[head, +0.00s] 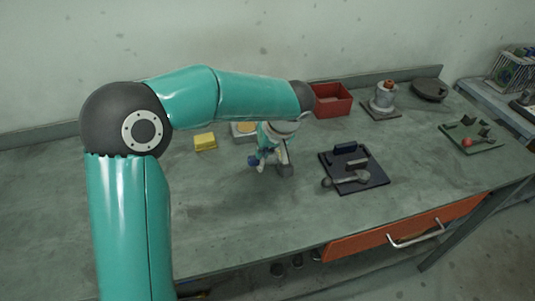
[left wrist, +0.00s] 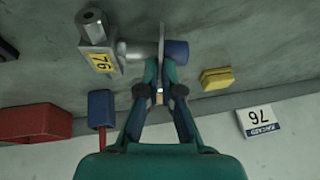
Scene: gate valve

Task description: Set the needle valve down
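The needle valve has a grey metal body, a blue end and a yellow tag reading 76. In the left wrist view its body (left wrist: 97,50) is at the upper left, and a thin disc stands between my fingertips. My left gripper (left wrist: 159,68) is closed in around the valve's middle, between the grey body and the blue end (left wrist: 175,50). In the head view the valve (head: 285,164) shows under my left gripper (head: 266,156), low over the bench. I cannot tell whether it touches the bench. My right gripper is not in view.
On the bench (head: 225,220) are a yellow block (head: 205,142), a red bin (head: 331,100) and a dark mat (head: 375,178) with parts. The bench's front left is clear.

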